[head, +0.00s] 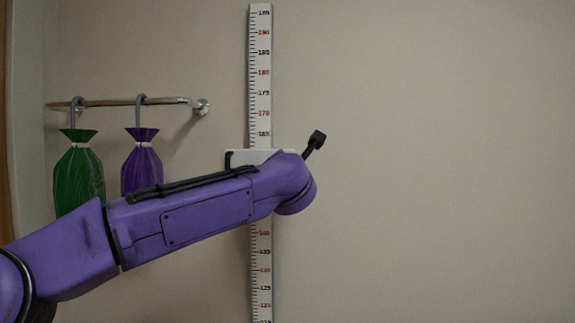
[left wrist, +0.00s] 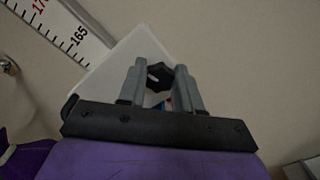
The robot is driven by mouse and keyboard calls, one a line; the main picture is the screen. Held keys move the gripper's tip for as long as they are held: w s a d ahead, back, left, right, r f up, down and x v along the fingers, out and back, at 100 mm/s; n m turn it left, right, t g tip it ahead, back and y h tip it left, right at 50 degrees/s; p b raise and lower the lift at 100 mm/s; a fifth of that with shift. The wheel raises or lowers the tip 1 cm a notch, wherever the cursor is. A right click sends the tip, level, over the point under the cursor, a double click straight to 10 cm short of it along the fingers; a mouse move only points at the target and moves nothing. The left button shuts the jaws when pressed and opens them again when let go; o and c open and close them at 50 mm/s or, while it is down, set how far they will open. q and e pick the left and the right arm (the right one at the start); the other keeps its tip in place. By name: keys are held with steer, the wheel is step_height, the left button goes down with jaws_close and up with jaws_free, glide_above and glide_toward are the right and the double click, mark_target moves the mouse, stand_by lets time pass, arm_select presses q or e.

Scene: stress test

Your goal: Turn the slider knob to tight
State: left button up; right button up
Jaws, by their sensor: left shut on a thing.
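The slider (head: 240,157) is a white plate on the vertical measuring scale (head: 259,75), mostly hidden behind my left arm in the head view. In the left wrist view the white slider plate (left wrist: 105,75) sits beside the scale (left wrist: 68,35). The black lobed slider knob (left wrist: 159,75) is between the two grey fingers of my left gripper (left wrist: 158,72), which is shut on it. The gripper's fingers are hidden in the head view. I cannot read any tight marking; a small blue and red patch shows below the knob. My right gripper is in neither view.
A metal rail (head: 120,103) on the wall at the left carries a green bag (head: 80,175) and a purple bag (head: 142,165) on hooks, behind and above my left arm. The wall to the right of the scale is bare.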

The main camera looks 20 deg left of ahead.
arm_select(q)
steer(key=shift+r+m+p, duration=0.15)
steer(key=shift+m+p, duration=0.25)
steer(key=shift+m, duration=0.6)
steer(key=o, duration=0.9)
steer(key=shift+o, duration=0.7)
steer(key=shift+a, duration=0.1)
steer(key=shift+f, duration=0.2)
steer(key=b+v, duration=0.5)
steer(key=v, duration=0.5)
steer(key=shift+s+b, duration=0.2)
steer(key=shift+b, duration=0.15)
